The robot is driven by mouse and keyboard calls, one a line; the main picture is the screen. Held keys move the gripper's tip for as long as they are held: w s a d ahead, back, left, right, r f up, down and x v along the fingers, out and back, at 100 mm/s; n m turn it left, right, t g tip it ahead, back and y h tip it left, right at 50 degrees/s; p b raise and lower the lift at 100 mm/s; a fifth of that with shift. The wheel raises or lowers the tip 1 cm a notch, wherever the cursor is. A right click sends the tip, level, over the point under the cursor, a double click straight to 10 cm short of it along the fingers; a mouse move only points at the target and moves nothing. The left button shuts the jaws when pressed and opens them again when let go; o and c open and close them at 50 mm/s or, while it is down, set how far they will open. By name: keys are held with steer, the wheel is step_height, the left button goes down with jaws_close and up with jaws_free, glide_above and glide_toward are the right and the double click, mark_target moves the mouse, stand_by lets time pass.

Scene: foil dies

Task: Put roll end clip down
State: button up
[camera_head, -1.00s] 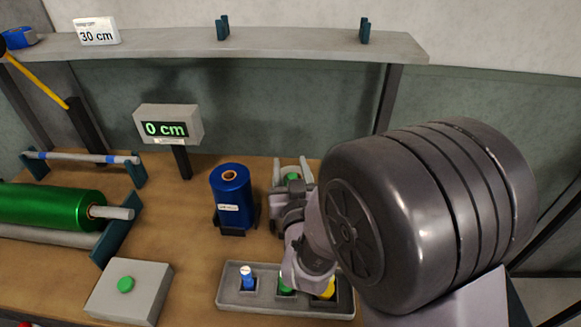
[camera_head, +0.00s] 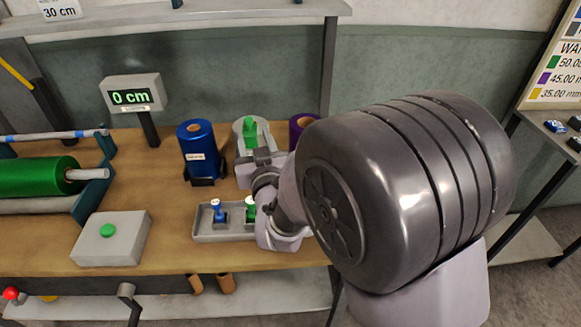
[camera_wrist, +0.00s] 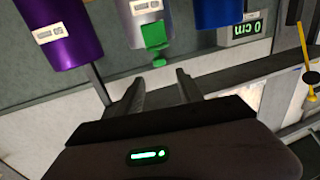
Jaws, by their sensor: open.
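A green clip (camera_head: 250,131) sits against the silver-grey roll (camera_head: 241,168) at the back of the bench. In the wrist view the clip (camera_wrist: 154,36) is on the face of this roll (camera_wrist: 134,26), with its green knob towards my gripper. My gripper (camera_wrist: 156,86) is open and empty, its fingers apart and just short of the knob. In the head view my gripper (camera_head: 261,160) is in front of the silver-grey roll, partly hiding it. A grey tray (camera_head: 222,237) at the front holds a blue clip (camera_head: 218,211) and a green clip (camera_head: 251,208); my arm hides its right end.
A blue roll (camera_head: 197,146) stands left of the silver-grey one and a purple roll (camera_head: 303,127) right. A display (camera_head: 132,95) reads 0 cm. A grey box with a green button (camera_head: 108,230) and a large green roll (camera_head: 38,178) are at left. A shelf (camera_head: 200,18) runs above.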

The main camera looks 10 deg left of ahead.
steer(key=s+d+r+m+g+h, duration=0.2)
steer(key=d+m, duration=0.1)
steer(key=d, duration=0.6)
steer(key=s+d+r+m+g+h, duration=0.2)
steer(key=s+d, duration=0.1)
steer(key=d, duration=0.5)
steer(key=s+d+f+m+g, duration=0.1)
steer(key=s+d+g, duration=0.1)
steer(key=s, duration=0.6)
steer(key=s+d+f+m+g+h, duration=0.1)
steer(key=s+d+g, duration=0.1)
steer(key=s+d, duration=0.2)
steer(key=s+d+f+m+g, duration=0.1)
steer(key=s+d, duration=0.3)
steer(key=s, duration=0.7)
steer(key=shift+s+f+m+g, duration=0.35)
steer(key=shift+m+g, duration=0.25)
steer(key=shift+g, duration=0.2)
